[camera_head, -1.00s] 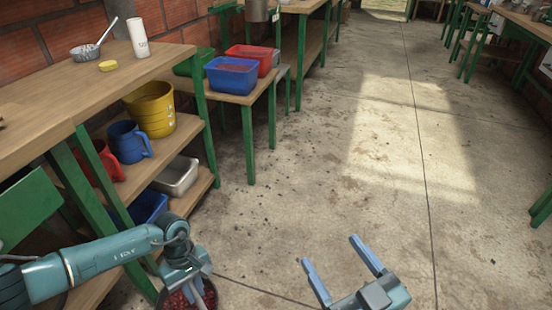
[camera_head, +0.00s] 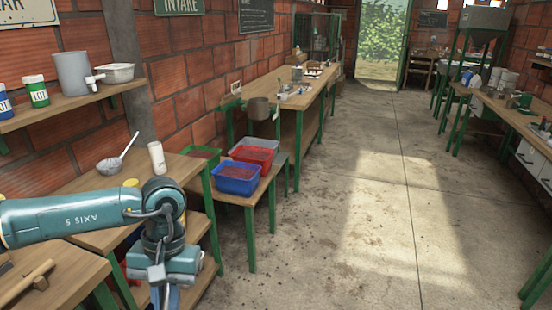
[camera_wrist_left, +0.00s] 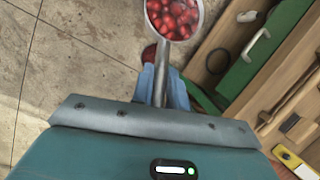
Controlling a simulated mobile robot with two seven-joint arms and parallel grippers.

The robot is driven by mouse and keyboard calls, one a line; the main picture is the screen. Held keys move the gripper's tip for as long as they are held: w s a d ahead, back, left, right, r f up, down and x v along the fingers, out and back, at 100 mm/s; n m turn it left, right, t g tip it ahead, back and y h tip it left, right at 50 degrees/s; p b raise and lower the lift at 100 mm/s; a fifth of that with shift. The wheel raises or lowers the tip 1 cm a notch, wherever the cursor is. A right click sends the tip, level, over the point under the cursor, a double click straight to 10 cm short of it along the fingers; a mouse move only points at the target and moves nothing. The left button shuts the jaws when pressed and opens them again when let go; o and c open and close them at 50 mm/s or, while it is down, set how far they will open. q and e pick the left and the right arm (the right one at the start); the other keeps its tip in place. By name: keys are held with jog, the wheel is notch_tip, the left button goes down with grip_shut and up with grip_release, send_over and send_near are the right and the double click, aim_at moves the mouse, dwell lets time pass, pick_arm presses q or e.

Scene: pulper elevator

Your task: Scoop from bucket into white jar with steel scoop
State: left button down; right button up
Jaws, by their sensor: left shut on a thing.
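My left gripper (camera_head: 165,290) is low at the left in the head view, in front of the workbench. In the left wrist view its blue fingers (camera_wrist_left: 163,88) are shut on the handle of the steel scoop (camera_wrist_left: 160,85). The scoop's round bowl holds red coffee cherries (camera_wrist_left: 172,16). A white jar (camera_head: 157,158) stands upright on the bench, beyond my left arm. The bucket cannot be made out for sure; a dark red thing (camera_wrist_left: 149,53) shows partly behind the scoop. My right gripper is out of view.
A bowl with a spoon (camera_head: 109,165) and a yellow lid (camera_head: 131,183) are near the jar. A hammer (camera_head: 30,285) lies on the nearer bench. Blue (camera_head: 237,187) and red (camera_head: 252,156) bins of cherries stand on a low table. The floor at the right is open.

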pick_arm(q)
jog(key=shift+s+a+r+m+p, duration=0.1)
jog(key=shift+s+r+m+p, duration=0.05)
jog(key=shift+r, duration=0.55)
jog(key=shift+s+a+r+m+p, duration=0.1)
jog(key=shift+r+m+p, duration=0.05)
jog(key=shift+r, duration=0.55)
